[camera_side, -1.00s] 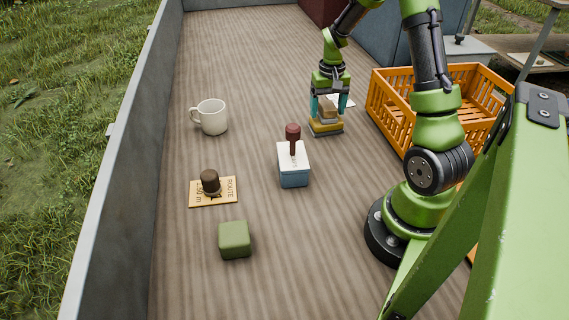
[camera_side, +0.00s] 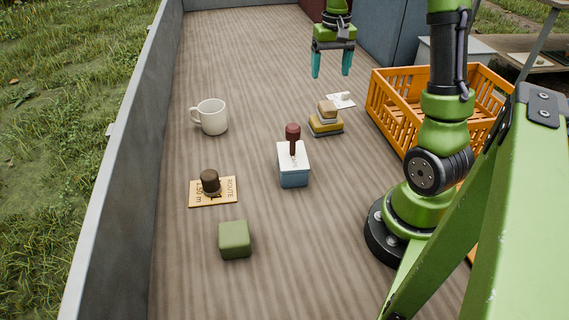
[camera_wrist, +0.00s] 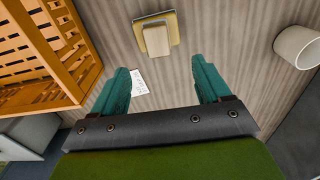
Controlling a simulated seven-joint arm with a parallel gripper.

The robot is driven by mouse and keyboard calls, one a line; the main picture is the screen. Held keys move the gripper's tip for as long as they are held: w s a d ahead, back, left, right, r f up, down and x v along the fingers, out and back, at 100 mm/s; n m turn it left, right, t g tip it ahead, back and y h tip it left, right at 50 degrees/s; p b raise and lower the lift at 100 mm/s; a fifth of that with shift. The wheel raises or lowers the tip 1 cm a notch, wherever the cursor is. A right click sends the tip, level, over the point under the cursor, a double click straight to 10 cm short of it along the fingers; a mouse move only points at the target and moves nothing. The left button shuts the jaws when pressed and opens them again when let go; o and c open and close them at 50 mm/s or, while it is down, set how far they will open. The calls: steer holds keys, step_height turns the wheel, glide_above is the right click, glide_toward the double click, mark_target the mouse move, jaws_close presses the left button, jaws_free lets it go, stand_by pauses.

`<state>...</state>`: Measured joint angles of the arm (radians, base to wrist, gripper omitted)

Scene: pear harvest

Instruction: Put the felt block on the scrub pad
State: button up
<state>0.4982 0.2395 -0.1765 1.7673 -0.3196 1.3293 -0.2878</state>
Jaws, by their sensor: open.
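The felt block (camera_side: 327,110), tan on top with a grey layer below, rests on the scrub pad (camera_side: 322,129), which is yellow with a darker underside and lies flat on the deck.
An orange crate (camera_side: 379,105) stands right of the pad. A white card (camera_side: 334,104) with a small pale item lies behind it. A blue-and-white box (camera_side: 293,174) with a dark red-handled item, a mug (camera_side: 211,117), a route card (camera_side: 227,190) bearing a stamp-like item, and a green block (camera_side: 235,239) are around.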

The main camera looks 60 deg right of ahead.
steer(key=s+a+r+n+t, duration=0.1)
steer(key=a+r+t, duration=0.15)
steer(key=a, duration=0.55)
steer(key=a+r+n+t, duration=0.15)
steer(key=a+r, duration=0.25)
steer(key=a, duration=0.4)
steer(key=s+a+n+t+y, duration=0.2)
steer(key=s+a, duration=0.5)
steer(key=a, duration=0.4)
steer(key=shift+r+t, duration=0.15)
steer(key=shift+t, duration=0.35)
